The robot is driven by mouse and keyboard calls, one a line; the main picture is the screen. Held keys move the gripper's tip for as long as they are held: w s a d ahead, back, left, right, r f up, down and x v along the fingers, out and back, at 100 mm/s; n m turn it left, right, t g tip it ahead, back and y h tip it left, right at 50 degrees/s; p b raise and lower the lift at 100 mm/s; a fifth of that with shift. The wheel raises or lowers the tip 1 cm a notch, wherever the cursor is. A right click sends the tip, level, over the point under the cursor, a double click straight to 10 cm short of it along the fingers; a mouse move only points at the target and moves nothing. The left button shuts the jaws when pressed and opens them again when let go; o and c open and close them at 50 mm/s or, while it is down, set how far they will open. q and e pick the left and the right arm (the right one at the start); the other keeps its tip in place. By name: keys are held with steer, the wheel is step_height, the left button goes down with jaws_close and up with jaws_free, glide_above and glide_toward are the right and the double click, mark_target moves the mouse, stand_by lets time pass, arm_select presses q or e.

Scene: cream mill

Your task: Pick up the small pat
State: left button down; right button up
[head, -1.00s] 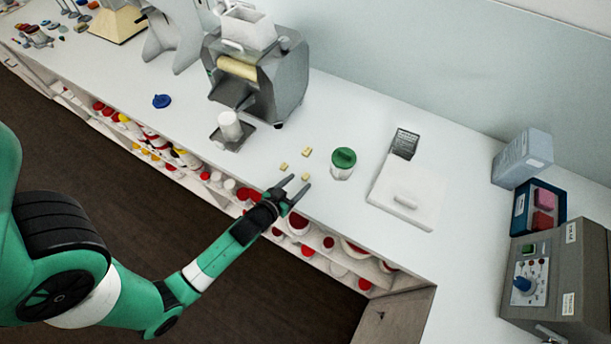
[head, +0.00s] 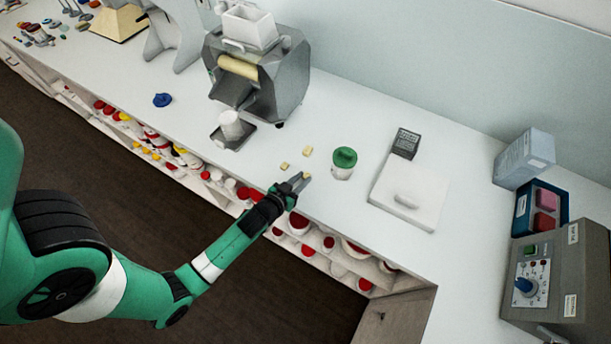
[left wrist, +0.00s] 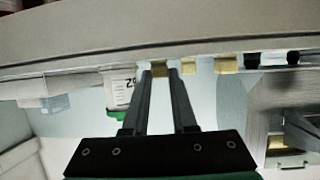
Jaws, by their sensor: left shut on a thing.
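My left gripper (head: 303,176) is shut at the front of the white counter. Between its fingertips is a small yellow pat (head: 308,176). In the left wrist view, the held pat (left wrist: 159,69) sits between the two fingertips (left wrist: 160,74). Two other small yellow pats lie on the counter beyond the gripper: one to the left (head: 284,166) and one farther back (head: 308,151). Whether the held pat touches the counter I cannot tell. My right gripper is not in view.
A jar with a green lid (head: 344,161) stands just right of the gripper. A white board-like slab (head: 408,192) lies farther right. The grey mill (head: 262,85) with a white cup (head: 230,125) stands behind left. A blue lid (head: 162,100) lies left. Shelves below hold several jars.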

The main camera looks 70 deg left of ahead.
arm_select(q)
steer(key=shift+r+p, duration=0.3)
steer(key=shift+r, duration=0.15)
step_height(320, 180, up, 3)
steer(key=shift+f+p, duration=0.15)
steer(key=shift+p, duration=0.5)
steer(key=s+a+r+p, duration=0.1)
steer(key=s+a+r, duration=0.5)
steer(key=s+r, duration=0.3)
steer(key=shift+s+a+r, duration=0.2)
steer(key=shift+s, duration=1.55)
